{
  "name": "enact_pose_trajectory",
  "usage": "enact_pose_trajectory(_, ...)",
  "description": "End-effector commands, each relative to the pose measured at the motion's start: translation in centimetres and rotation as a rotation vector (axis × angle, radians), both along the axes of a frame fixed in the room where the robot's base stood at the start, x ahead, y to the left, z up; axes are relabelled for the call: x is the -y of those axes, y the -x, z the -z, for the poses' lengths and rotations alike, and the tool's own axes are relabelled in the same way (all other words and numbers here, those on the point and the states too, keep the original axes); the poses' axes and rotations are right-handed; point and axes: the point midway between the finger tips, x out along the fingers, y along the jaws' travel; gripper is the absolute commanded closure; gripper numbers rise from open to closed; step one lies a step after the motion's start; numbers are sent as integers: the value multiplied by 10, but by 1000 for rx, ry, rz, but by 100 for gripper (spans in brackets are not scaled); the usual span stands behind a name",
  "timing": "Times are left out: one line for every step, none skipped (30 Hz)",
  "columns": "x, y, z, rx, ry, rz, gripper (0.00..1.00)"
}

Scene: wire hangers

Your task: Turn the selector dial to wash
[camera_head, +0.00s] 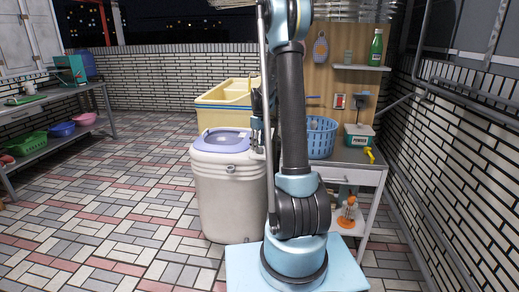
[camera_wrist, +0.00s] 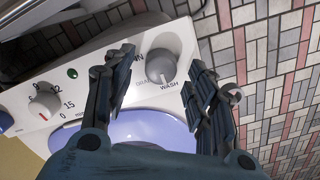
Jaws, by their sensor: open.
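The selector dial (camera_wrist: 163,64) is a grey round knob on the white control panel in the wrist view. The printed word WASH is below and right of it, and DRAIN is partly visible at its left. Which way the dial points is hard to tell. My gripper (camera_wrist: 160,68) is open, one finger on each side of the dial; contact is not clear. In the head view, the washing machine (camera_head: 228,195) is a pale tub with a lavender lid (camera_head: 222,140). My arm hides its right side, and the dial cannot be made out there.
A timer dial (camera_wrist: 45,104) with numbers and a red mark sits left on the panel. A yellow basin (camera_head: 222,92) stands behind the washer. A blue basket (camera_head: 321,138) and a powder box (camera_head: 358,134) are on the counter at right. The tiled floor at left is clear.

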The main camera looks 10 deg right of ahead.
Motion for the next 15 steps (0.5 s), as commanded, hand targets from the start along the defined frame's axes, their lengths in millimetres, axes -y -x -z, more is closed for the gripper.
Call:
enact_pose_trajectory(0, 1, -9, 0, 0, 0, 49)
enact_pose_trajectory(0, 1, -14, 0, 0, 0, 49)
enact_pose_trajectory(0, 1, -22, 0, 0, 0, 49)
enact_pose_trajectory(0, 1, -28, 0, 0, 0, 49)
enact_pose_trajectory(0, 1, -34, 0, 0, 0, 49)
enact_pose_trajectory(0, 1, -42, 0, 0, 0, 49)
enact_pose_trajectory(0, 1, -47, 0, 0, 0, 49)
enact_pose_trajectory(0, 1, -53, 0, 0, 0, 49)
enact_pose_trajectory(0, 1, -60, 0, 0, 0, 49)
enact_pose_trajectory(0, 0, -66, 0, 0, 0, 49)
enact_pose_trajectory(0, 0, -71, 0, 0, 0, 49)
enact_pose_trajectory(0, 1, -77, -1, 1, 0, 49)
enact_pose_trajectory(0, 0, -81, -1, 1, 0, 49)
enact_pose_trajectory(0, 0, -85, -1, 1, 0, 49)
enact_pose_trajectory(0, 0, -89, -1, 1, 0, 49)
